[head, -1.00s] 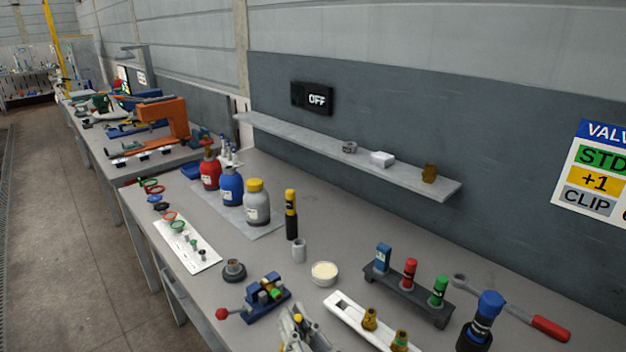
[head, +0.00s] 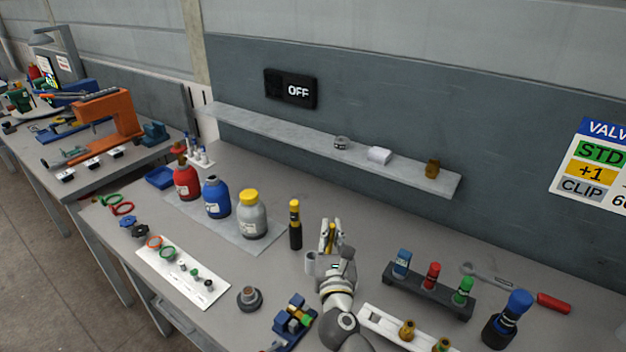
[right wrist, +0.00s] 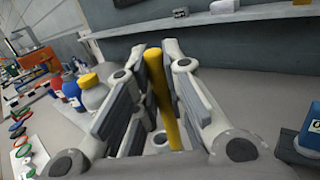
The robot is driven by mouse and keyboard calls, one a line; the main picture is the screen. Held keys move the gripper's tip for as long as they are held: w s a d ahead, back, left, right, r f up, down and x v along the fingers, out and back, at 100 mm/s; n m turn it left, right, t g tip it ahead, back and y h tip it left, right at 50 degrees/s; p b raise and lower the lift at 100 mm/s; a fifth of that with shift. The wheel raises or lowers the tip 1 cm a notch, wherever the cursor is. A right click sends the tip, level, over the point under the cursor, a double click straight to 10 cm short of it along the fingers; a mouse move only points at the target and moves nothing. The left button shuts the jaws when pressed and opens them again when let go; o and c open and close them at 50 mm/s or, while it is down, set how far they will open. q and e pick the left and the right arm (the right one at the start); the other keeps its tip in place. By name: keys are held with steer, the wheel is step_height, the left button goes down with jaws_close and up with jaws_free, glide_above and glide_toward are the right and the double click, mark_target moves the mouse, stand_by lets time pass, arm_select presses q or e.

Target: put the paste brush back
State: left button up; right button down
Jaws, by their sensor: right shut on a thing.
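My right gripper (head: 331,236) is shut on the paste brush, whose thin yellow handle (right wrist: 160,98) stands up between the fingers in the right wrist view. The handle's yellow top also shows in the head view. The brush's lower end is hidden by the gripper. A small grey cup (head: 310,263) stands on the bench just left of the right gripper in the head view. I cannot tell whether the brush touches it. The paste dish is not visible now, behind my right arm. My left gripper is not in view.
A black and yellow tube (head: 295,226) stands close behind the cup. A yellow-capped grey bottle (head: 252,215) and blue (head: 217,198) and red bottles stand further left. A rack (head: 428,290) with coloured pieces is at right. A shelf (head: 300,137) runs along the wall.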

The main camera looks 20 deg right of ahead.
arm_select(q)
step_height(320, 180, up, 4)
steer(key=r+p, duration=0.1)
steer(key=p, duration=0.2)
arm_select(e)
steer(key=w+a+r+g, duration=0.15)
steer(key=w+r, duration=0.25)
steer(key=w, duration=0.5)
arm_select(q)
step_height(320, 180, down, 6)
steer(key=b, duration=0.5)
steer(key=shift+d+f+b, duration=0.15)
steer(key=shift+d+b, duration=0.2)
arm_select(e)
step_height(320, 180, down, 6)
steer(key=shift+a+h, duration=0.2)
steer(key=shift+h, duration=0.2)
steer(key=shift+s, duration=0.1)
